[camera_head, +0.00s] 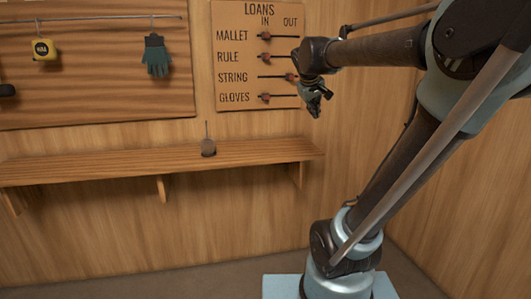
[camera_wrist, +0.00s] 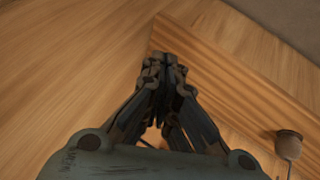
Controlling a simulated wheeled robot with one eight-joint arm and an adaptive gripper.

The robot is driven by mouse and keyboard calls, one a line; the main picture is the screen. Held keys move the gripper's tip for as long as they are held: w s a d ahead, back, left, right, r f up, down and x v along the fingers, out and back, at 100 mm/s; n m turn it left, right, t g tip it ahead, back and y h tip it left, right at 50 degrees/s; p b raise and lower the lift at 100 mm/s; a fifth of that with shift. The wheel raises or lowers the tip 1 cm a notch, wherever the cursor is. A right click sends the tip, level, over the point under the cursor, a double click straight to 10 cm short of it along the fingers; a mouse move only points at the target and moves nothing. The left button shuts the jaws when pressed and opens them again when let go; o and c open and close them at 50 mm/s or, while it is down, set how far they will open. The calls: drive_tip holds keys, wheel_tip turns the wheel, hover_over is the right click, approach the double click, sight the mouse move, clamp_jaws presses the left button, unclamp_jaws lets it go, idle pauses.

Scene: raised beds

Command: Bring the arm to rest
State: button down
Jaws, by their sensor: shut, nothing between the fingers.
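My gripper (camera_head: 316,103) hangs in front of the wall just right of the loans board (camera_head: 228,88), close to the board's right edge and above the right end of the shelf. In the wrist view my gripper (camera_wrist: 163,68) has its fingers together with nothing between them. My arm is raised and bent, rising from its base at the lower right and reaching left at the top of the head view.
A wooden shelf (camera_head: 100,166) runs along the wall, with a small round brown object (camera_head: 208,148) on a cord or stem; it also shows in the wrist view (camera_wrist: 288,146). A tape measure (camera_head: 44,49) and gloves (camera_head: 156,57) hang left. The board has several sliders.

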drive_tip(key=s+f+m+g+y, duration=0.2)
drive_tip(key=s+f+m+g, duration=0.2)
drive_tip(key=s+f, duration=2.3)
wheel_tip(320, 180, down, 3)
drive_tip(key=shift+s+d+r+g+y, duration=0.15)
drive_tip(key=shift+s+d+g+y, duration=0.1)
drive_tip(key=shift+d+g+y, duration=0.15)
